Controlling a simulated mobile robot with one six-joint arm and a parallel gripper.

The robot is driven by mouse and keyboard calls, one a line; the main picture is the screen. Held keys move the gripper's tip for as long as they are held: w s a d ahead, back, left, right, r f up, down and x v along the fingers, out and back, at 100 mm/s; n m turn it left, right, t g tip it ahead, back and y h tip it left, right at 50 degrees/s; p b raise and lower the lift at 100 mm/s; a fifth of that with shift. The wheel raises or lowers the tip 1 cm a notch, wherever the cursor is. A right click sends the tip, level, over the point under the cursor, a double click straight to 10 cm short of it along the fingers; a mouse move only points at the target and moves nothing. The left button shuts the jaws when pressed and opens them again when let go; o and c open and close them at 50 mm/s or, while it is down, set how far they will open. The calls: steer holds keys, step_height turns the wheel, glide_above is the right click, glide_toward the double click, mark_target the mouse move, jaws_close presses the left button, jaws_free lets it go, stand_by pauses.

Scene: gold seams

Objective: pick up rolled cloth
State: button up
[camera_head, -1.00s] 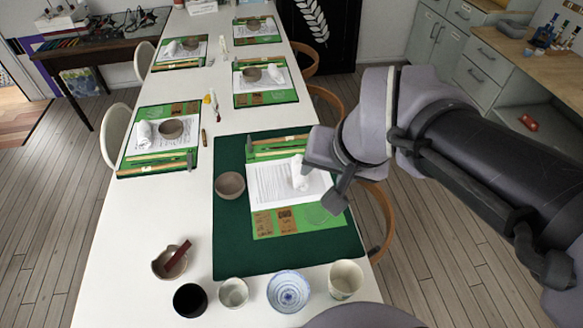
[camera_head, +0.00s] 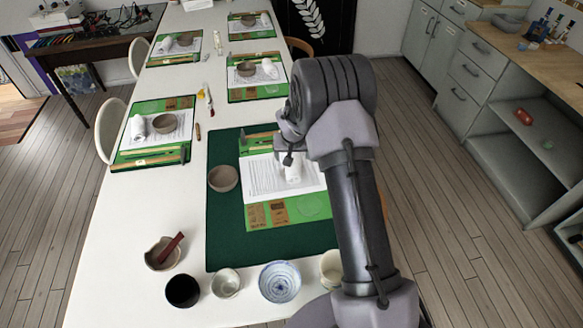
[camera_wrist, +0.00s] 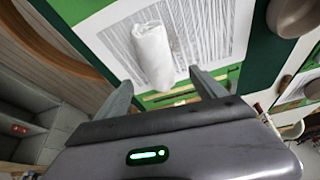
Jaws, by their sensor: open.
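A white rolled cloth (camera_head: 293,173) lies on a printed white sheet (camera_head: 262,176) over the green place setting nearest to me. The wrist view shows the cloth (camera_wrist: 153,52) just beyond my fingertips, lying lengthwise away from my gripper. My gripper (camera_wrist: 160,78) is open and empty, its two fingers apart with the cloth's near end ahead of the gap. In the head view my gripper (camera_head: 287,156) is close above the cloth's far end, and my arm hides the right part of the setting.
A brown bowl (camera_head: 223,178) sits left of the sheet on the dark green mat (camera_head: 230,235). Several bowls and cups, including a blue-patterned bowl (camera_head: 280,281), line the table's near end. Other settings with a cloth (camera_head: 137,127) stand farther back. Grey cabinets (camera_head: 470,75) are at right.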

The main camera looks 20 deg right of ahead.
mark_target(293, 165)
steer(key=b+x, duration=0.2)
steer(key=x, duration=0.5)
steer(key=shift+d+f, duration=0.1)
steer(key=shift+d, duration=0.05)
steer(key=shift+s, duration=0.1)
steer(key=c, duration=1.4)
